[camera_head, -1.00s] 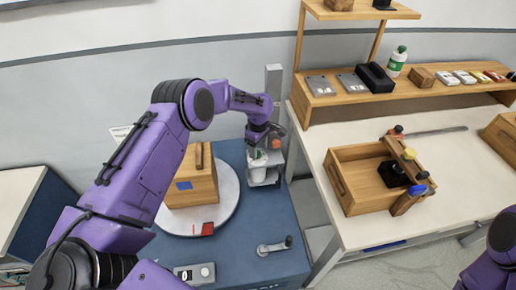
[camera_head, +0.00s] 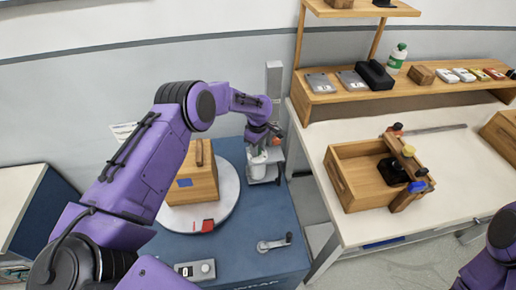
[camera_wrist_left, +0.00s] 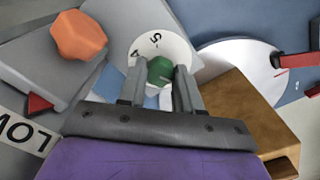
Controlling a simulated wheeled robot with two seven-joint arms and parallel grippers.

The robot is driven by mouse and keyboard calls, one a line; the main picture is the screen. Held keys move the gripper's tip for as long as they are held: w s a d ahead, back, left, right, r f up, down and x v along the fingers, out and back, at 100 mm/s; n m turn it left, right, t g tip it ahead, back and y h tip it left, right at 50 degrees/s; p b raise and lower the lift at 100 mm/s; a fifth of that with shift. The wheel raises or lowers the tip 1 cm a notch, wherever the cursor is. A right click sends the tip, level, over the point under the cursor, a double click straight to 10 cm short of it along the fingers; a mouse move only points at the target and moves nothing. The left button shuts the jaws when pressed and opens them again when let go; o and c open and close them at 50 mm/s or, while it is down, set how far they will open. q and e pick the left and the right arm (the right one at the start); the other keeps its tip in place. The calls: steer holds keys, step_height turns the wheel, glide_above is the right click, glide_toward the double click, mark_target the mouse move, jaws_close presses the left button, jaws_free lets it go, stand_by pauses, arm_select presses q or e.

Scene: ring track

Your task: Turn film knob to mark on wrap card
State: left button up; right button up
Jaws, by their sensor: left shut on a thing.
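My left gripper (camera_wrist_left: 160,88) has its two fingers closed around a small green knob (camera_wrist_left: 160,69). The knob sits in front of a round white dial (camera_wrist_left: 142,42) with dark characters, partly hidden by the fingers. In the head view my left gripper (camera_head: 257,150) is at the grey post machine behind the blue cabinet top; the knob is too small to read there. An orange knob (camera_wrist_left: 79,36) sits on the grey panel nearby, apart from the gripper. A white card reading "LOW" (camera_wrist_left: 26,132) and a red pointer (camera_wrist_left: 39,104) are at lower left. My right gripper is out of view.
A wooden box (camera_head: 194,181) stands on a white turntable (camera_head: 228,199), close to my left arm. A crank handle (camera_head: 274,243) and a grey control box (camera_head: 195,270) are at the blue cabinet's front. The bench at right holds an open wooden crate (camera_head: 343,178).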

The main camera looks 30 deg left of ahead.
arm_select(q)
steer(key=m+b, duration=0.1)
steer(key=m, duration=0.2)
steer(key=shift+m, duration=0.4)
steer(key=m+b, duration=0.1)
steer(key=m, duration=0.3)
steer(key=shift+m+b, duration=0.3)
steer(key=shift+b, duration=0.05)
steer(key=m, duration=0.4)
steer(key=shift+r+m+b, duration=0.1)
steer(key=shift+m+b, duration=0.2)
steer(key=shift+b, duration=0.1)
steer(key=m, duration=0.4)
steer(key=shift+b, duration=0.35)
steer(key=m, duration=0.5)
steer(key=shift+b, duration=0.3)
steer(key=m, duration=0.4)
steer(key=shift+m+b, duration=0.3)
steer(key=m, duration=0.4)
steer(key=shift+b, duration=0.3)
steer(key=shift+m, duration=2.2)
steer(key=shift+b, duration=0.3)
